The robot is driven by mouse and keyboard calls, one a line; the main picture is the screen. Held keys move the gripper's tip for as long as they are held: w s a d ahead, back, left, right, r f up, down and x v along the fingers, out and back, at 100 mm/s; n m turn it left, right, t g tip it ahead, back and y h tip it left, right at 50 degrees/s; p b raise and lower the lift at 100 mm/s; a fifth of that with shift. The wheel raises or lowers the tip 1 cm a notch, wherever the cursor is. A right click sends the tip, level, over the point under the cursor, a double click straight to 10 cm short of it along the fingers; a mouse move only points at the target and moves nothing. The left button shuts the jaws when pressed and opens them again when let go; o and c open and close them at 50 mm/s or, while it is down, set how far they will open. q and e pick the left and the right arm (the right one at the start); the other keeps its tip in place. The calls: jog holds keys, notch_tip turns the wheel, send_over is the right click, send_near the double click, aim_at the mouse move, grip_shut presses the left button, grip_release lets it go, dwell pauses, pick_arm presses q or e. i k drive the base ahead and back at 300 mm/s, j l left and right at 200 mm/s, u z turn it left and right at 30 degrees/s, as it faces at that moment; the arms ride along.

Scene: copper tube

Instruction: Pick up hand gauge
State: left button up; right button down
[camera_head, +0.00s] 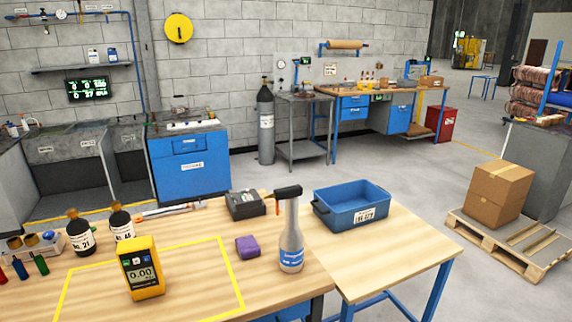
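A yellow handheld gauge (142,269) with a dark screen reading 0.00 stands upright on the wooden workbench (205,285) at the lower left. It is inside a yellow taped outline on the bench top. Its front faces me. Neither of my grippers shows in the head view.
Near the gauge are two dark labelled bottles (79,232), small coloured vials (41,264), a purple block (248,247), a grey spray bottle (291,240), a black device (245,204) and a blue bin (351,205). Bench space right of the gauge is clear.

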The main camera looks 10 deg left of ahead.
aim_at(144, 280)
jog(key=u, duration=1.2)
